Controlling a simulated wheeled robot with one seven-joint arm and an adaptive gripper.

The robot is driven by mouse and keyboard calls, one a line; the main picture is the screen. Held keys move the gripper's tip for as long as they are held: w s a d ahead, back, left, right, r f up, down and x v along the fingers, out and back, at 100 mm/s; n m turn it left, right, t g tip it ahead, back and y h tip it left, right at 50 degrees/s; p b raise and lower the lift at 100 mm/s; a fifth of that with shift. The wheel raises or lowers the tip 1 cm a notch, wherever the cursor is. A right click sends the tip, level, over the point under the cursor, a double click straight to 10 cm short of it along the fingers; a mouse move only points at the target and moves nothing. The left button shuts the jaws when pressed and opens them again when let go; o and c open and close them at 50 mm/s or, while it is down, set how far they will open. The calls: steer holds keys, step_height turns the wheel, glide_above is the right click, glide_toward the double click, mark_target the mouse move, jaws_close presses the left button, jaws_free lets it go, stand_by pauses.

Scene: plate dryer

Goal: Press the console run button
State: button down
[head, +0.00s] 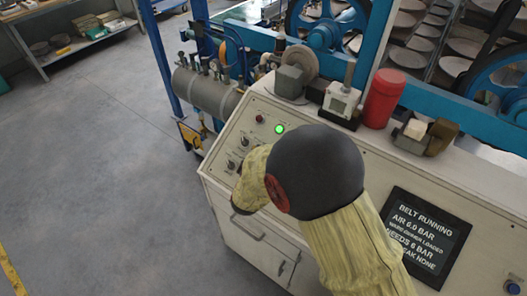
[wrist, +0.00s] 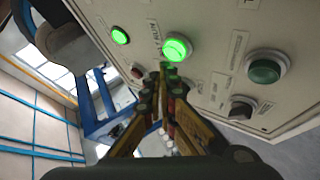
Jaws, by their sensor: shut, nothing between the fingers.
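The console (head: 350,160) is a cream cabinet with a sloped control panel. In the wrist view, a large lit green button (wrist: 177,48) sits in a pale ring on the panel, with label text beside it too small to read surely. An unlit dark green button (wrist: 265,70) is to its right. My gripper (wrist: 166,72) is shut and empty, its tips just below the lit button in the picture; I cannot tell whether they touch it. In the head view my arm hides the gripper and part of the panel. A lit green lamp (head: 279,130) shows there.
A second lit green light (wrist: 120,36) and a black knob (wrist: 242,107) flank the button. A red canister (head: 383,98) and a grey motor-like block (head: 291,81) stand on the console top. A black display (head: 424,238) reads "BELT RUNNING, AIR 6.0 BAR". Open floor (head: 100,170) lies left.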

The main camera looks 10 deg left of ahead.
steer(key=r+p, duration=0.1)
steer(key=s+r+p, duration=0.1)
steer(key=r+p, duration=0.1)
steer(key=s+a+r+p, duration=0.1)
steer(key=shift+s+r, duration=0.15)
stand_by(0.4)
stand_by(0.9)
